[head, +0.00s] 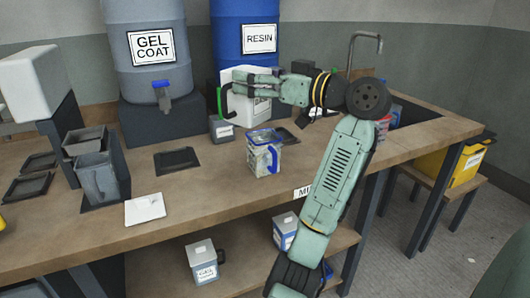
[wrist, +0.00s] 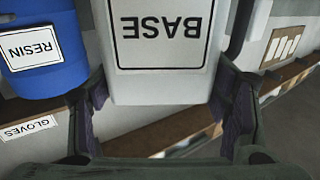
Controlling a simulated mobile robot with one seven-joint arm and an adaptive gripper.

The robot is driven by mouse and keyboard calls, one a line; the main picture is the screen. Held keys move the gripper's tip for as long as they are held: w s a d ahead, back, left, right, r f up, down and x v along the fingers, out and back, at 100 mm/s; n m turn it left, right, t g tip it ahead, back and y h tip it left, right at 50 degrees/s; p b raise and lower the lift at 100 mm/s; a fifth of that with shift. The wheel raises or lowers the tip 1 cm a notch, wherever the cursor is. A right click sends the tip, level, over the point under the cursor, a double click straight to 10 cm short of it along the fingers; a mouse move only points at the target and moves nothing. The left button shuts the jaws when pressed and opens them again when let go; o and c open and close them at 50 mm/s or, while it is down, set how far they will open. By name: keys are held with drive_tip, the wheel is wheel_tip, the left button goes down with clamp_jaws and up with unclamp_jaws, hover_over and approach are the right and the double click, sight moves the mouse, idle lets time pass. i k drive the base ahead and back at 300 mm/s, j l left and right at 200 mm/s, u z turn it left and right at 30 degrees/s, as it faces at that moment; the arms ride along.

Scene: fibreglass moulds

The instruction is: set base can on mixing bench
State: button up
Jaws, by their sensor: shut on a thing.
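The bench's front sign is partly hidden by my arm.
The gel coat drum (head: 150,75) and resin drum (head: 232,25) stand behind. A blue-handled jug (head: 263,158), small grey can (head: 221,128), black tray (head: 177,161) and white sheet (head: 145,209) occupy the bench. A yellow bin (head: 450,165) stands right.

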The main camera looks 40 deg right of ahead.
sight(190, 190)
drive_tip(key=k+l, duration=0.2)
drive_tip(key=k, duration=0.3)
drive_tip(key=k+l, duration=0.25)
drive_tip(key=k, duration=0.2)
